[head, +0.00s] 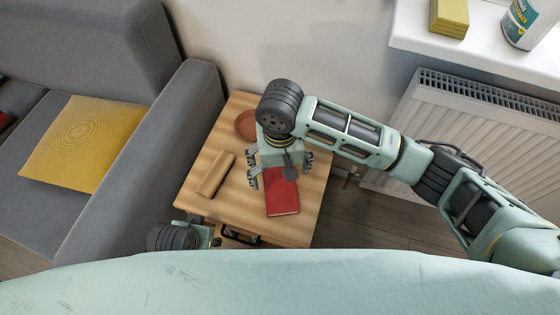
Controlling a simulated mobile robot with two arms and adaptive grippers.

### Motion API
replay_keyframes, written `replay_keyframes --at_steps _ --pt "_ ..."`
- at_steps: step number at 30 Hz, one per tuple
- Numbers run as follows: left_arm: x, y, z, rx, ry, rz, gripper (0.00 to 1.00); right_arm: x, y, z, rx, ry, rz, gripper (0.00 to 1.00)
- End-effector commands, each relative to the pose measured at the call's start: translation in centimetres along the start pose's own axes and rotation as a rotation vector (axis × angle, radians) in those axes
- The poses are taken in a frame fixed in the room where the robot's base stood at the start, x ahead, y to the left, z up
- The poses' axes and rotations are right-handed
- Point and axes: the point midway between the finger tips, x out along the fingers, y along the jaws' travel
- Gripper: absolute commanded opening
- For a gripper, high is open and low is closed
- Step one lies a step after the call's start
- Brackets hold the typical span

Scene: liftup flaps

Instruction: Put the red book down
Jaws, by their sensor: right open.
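The red book (283,203) lies flat on the wooden side table (240,222). My right gripper (279,176) is above the far part of the book, pointing down, with its fingers spread to either side of it. It is open. The gripper and wrist hide the book's far end, and I cannot tell whether the fingers touch it. Part of my left arm shows at the table's near left corner, but its gripper fingers cannot be made out.
A wooden block (215,174) lies left of the book, and a brown round bowl (246,124) stands behind. A grey sofa (150,150) with a yellow cushion (82,143) borders the table on the left. A white radiator (470,125) and windowsill (470,45) are at right.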

Motion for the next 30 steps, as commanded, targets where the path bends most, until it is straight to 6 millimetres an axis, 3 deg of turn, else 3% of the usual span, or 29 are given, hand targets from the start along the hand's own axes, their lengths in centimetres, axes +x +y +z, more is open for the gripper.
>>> replay_keyframes --at_steps 3,8,30 --pt "1.2 0.1 0.5 0.001 -0.01 0.001 0.4 -1.4 -0.1 0.0 0.0 0.0 -0.001 0.87" --pt "2.2 0.1 0.8 0.002 -0.013 0.002 0.4 -2.1 0.0 0.0 0.0 -0.001 0.0 0.87" --pt "2.3 0.1 0.4 0.003 -0.004 0.001 0.4 -2.0 -0.4 0.3 -0.011 -0.001 -0.015 0.87"
